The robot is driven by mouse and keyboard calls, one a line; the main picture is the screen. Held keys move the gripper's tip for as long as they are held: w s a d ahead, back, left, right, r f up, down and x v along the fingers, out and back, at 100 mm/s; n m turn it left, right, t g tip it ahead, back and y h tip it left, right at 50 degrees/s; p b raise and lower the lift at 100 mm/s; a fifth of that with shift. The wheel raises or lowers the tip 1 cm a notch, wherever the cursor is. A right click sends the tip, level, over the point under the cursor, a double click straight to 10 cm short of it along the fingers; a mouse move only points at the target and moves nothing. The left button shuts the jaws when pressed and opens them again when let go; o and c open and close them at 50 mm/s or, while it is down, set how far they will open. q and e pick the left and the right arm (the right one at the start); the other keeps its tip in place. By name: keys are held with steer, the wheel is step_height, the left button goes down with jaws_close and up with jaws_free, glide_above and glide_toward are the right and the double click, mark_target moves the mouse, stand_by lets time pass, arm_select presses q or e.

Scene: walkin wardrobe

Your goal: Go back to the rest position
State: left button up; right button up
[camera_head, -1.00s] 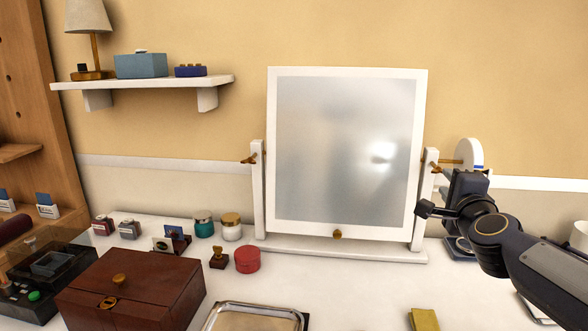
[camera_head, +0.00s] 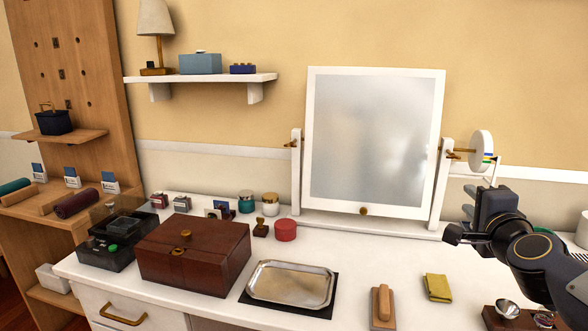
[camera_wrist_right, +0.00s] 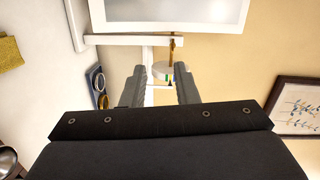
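My right gripper (camera_head: 474,214) is raised above the right part of the white dressing table (camera_head: 400,262), in front of the tilting mirror's right post. In the right wrist view, its two fingers (camera_wrist_right: 162,86) stand apart with nothing held between them. Beyond the gap shows a white disc with coloured stripes on a brass rod. In the head view this white disc (camera_head: 481,151) is above the gripper, to the right of the mirror (camera_head: 375,140). My left gripper is not in view.
On the table are a brown wooden box (camera_head: 195,255), a metal tray (camera_head: 290,284) on a dark mat, a red round tin (camera_head: 285,230), a yellow cloth (camera_head: 437,288) and a wooden brush (camera_head: 382,306). A wall shelf (camera_head: 205,79) holds a lamp. Bare tabletop lies before the mirror.

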steer(key=s+a+f+n+g+y, duration=0.2)
steer(key=s+a+f+n+g, duration=0.3)
steer(key=s+f, duration=0.4)
steer(key=s+a+f+n+g+y, duration=0.2)
steer(key=s+a+f+n+g, duration=0.15)
steer(key=s+f+n, duration=0.55)
steer(key=s+a+f+n+g+y, duration=0.25)
steer(key=s+a+f, duration=0.35)
steer(key=s, duration=0.6)
arm_select(q)
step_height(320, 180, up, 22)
steer(key=p, duration=2.2)
arm_select(e)
step_height(320, 180, up, 21)
steer(key=d, duration=0.1)
steer(key=shift+w+d+r+g, duration=0.15)
steer(key=shift+g, duration=0.15)
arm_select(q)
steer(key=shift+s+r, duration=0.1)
arm_select(e)
steer(key=shift+o, duration=0.2)
